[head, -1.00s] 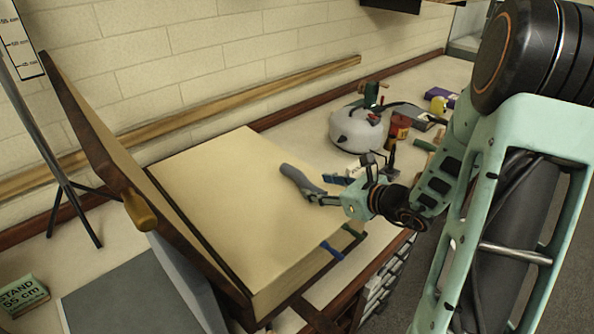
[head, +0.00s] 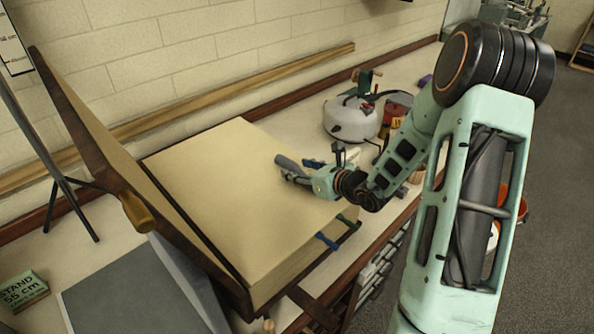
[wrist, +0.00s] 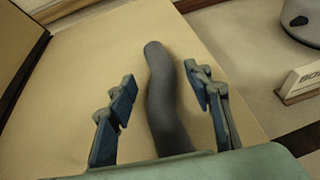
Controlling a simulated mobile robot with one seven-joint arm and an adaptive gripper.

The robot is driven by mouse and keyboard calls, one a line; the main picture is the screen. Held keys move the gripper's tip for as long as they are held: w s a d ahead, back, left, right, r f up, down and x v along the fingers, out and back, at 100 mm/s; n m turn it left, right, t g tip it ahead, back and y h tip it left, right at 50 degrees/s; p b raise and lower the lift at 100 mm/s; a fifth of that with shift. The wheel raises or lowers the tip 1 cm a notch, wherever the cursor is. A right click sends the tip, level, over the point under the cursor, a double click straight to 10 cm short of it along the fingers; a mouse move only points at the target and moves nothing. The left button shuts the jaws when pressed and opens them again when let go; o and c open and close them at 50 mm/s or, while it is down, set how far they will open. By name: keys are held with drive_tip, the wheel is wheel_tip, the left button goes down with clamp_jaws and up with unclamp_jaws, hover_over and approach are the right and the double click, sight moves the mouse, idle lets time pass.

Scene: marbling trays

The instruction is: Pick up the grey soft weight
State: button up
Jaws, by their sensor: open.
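The grey soft weight (head: 285,161) is a long, slightly curved roll lying on the blank page of the open book (head: 215,190), near its right side. In the wrist view the weight (wrist: 165,105) runs from a rounded far end down between the fingers, and its near end is hidden by my gripper's body. My gripper (head: 297,174) is open, with one blue-grey finger on each side of the weight. The wrist view shows my gripper (wrist: 160,76) with a gap between each finger and the weight. The weight's far end sticks out beyond the fingertips.
The book's raised left cover (head: 95,150) leans up at the left. A white rounded pot (head: 350,120) and small items stand behind my gripper. A lettered block (wrist: 302,82) lies to the right in the wrist view. Blue and green ribbons (head: 327,241) hang at the book's front edge.

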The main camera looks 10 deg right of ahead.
drive_tip(key=shift+x, duration=0.75)
drive_tip(key=shift+c, duration=0.2)
clamp_jaws()
drive_tip(key=shift+r, duration=0.1)
drive_tip(key=shift+r, duration=0.7)
drive_tip(key=s+a+r+b, duration=0.2)
drive_tip(key=s+r, duration=0.9)
drive_tip(key=s, duration=0.2)
drive_tip(key=shift+s+a+b, duration=0.3)
drive_tip(key=shift+s+b, duration=0.1)
